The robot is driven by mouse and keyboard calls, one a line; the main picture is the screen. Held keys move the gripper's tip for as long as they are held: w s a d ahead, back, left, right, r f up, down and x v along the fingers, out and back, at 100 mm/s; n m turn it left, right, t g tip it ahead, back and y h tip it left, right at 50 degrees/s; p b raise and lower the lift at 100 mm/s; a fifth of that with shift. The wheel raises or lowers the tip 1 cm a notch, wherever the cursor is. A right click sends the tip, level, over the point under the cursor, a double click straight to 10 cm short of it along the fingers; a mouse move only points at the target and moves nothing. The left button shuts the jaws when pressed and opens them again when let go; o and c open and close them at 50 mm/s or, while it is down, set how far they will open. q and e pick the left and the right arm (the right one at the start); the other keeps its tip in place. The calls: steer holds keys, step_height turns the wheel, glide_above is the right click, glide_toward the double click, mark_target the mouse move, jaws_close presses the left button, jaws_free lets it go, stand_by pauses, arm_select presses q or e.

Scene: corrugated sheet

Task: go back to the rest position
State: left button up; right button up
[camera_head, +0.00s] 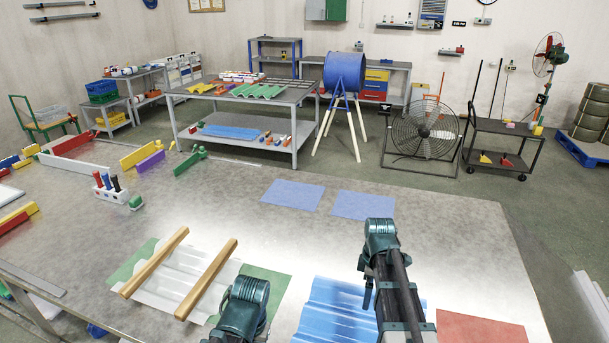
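My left arm end (245,298) is dark teal and low in the middle, beside the right edge of the white corrugated sheet (180,278). My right arm end (380,240) is above the table, at the right edge of the blue corrugated sheet (335,308). Both arm ends appear clear of the sheets, though exact height cannot be told. The fingers are hidden or too unclear to show whether they are open or hold anything. Two wooden bars (155,262) (207,280) lie across the white sheet, which lies over a green mat (266,282).
The grey table (430,235) has two blue mats (293,194) (363,205) at the back and a red mat (478,328) at front right. A white marker holder (106,190) and coloured blocks stand at left. The table's middle is clear.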

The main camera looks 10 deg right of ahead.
steer(key=s+a+m, duration=0.4)
steer(key=s+a, duration=0.3)
steer(key=a, duration=0.3)
steer(key=s+a+m+h, duration=0.1)
steer(key=s+a+m, duration=0.4)
steer(key=a, duration=0.6)
steer(key=s, duration=0.2)
steer(key=shift+s+a, duration=0.3)
